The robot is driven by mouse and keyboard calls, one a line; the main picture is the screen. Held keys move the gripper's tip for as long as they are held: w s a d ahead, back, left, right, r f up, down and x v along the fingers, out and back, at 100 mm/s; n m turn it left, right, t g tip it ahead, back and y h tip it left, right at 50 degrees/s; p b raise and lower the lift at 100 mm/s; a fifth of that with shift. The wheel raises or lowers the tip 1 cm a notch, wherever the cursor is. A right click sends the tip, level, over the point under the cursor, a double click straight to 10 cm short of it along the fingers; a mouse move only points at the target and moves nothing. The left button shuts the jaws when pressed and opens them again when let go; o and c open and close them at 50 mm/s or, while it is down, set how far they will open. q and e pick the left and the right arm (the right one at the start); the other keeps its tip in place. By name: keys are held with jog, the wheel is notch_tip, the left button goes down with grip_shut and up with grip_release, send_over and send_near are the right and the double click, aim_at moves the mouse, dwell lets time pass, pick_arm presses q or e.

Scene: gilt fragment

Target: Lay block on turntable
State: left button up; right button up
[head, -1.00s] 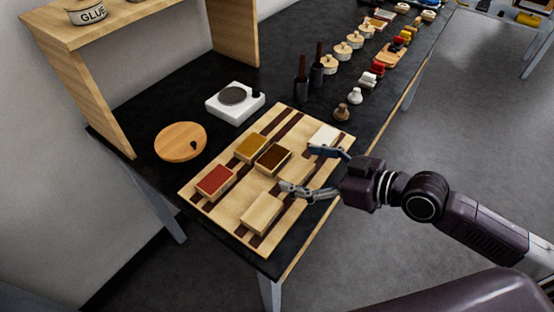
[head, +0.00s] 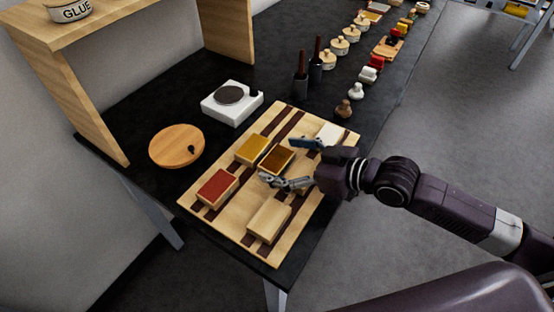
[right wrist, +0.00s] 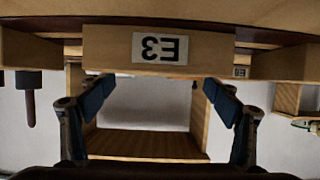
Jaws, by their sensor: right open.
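Several blocks lie on a striped wooden board (head: 242,236): a red-topped one (head: 216,187), a yellow-topped one (head: 252,149), a brown-topped one (head: 277,160), a plain wooden one (head: 268,221) and a whitish one (head: 330,131). My right gripper (head: 294,163) is open over the board, its fingers pointing at the brown-topped block and spread about its near end. In the right wrist view, a block labelled E3 (right wrist: 108,47) is ahead of the open fingers (right wrist: 160,92). A round wooden disc (head: 176,147) with a dark knob, seemingly the turntable, is left of the board. My left gripper is out of view.
A white square device (head: 231,103) with a grey round plate stands behind the board. A wooden shelf (head: 62,78) with a glue tin (head: 70,10) rises at left. Small pots and pieces line the far table.

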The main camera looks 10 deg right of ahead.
aim_at(272, 156)
jog(key=x, duration=0.3)
jog(key=shift+w+f, duration=0.2)
jog(key=shift+w, duration=0.05)
jog(key=c, duration=1.4)
jog(key=shift+r, duration=0.15)
